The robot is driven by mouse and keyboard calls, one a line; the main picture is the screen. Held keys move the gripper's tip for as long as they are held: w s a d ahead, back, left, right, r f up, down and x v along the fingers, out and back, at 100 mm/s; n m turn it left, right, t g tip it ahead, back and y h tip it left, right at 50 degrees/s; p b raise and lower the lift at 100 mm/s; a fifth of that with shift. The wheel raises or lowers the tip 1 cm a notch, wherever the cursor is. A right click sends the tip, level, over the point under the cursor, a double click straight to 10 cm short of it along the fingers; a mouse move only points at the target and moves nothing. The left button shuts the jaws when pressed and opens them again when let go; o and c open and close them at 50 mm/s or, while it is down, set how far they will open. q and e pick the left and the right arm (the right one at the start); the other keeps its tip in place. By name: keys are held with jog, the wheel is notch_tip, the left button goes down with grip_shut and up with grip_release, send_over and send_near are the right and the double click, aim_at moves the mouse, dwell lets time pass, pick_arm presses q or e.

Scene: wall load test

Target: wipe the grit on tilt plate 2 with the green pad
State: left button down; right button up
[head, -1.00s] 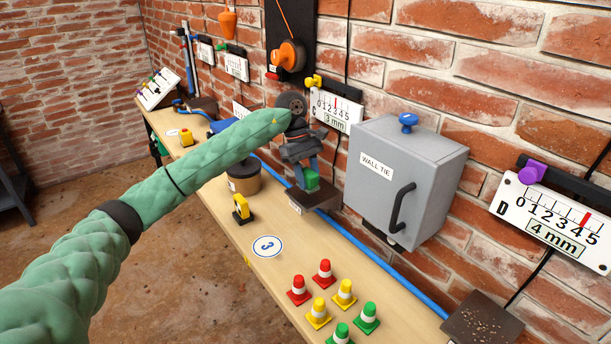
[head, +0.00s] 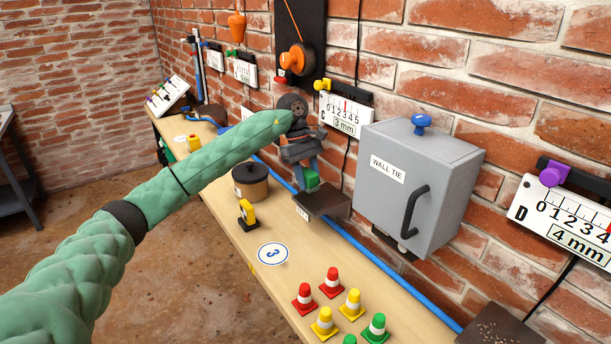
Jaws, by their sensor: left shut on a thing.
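My left gripper (head: 303,165) reaches in from the left and is shut on the green pad (head: 311,181), with its fingers pointing down. The pad is at the back left edge of a brown tilt plate (head: 325,203) in the middle of the bench. I cannot tell whether the pad touches it. This plate's front label is too small to read, and I see no clear grit on it. Another brown plate (head: 488,329), at the lower right, carries scattered light grit and is cut by the frame edge. My right gripper is not in view.
A grey wall tie box (head: 400,205) sticks out from the brick wall right of the middle plate. A blue pipe (head: 375,260) runs along the bench's back. Several cones (head: 331,283), a yellow tool (head: 247,213) and a lidded pot (head: 250,182) stand on the bench (head: 235,240).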

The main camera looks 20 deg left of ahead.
pick_arm(q)
jog(key=shift+r, duration=2.7)
jog(key=shift+a+r, duration=0.25)
jog(key=shift+r, duration=0.95)
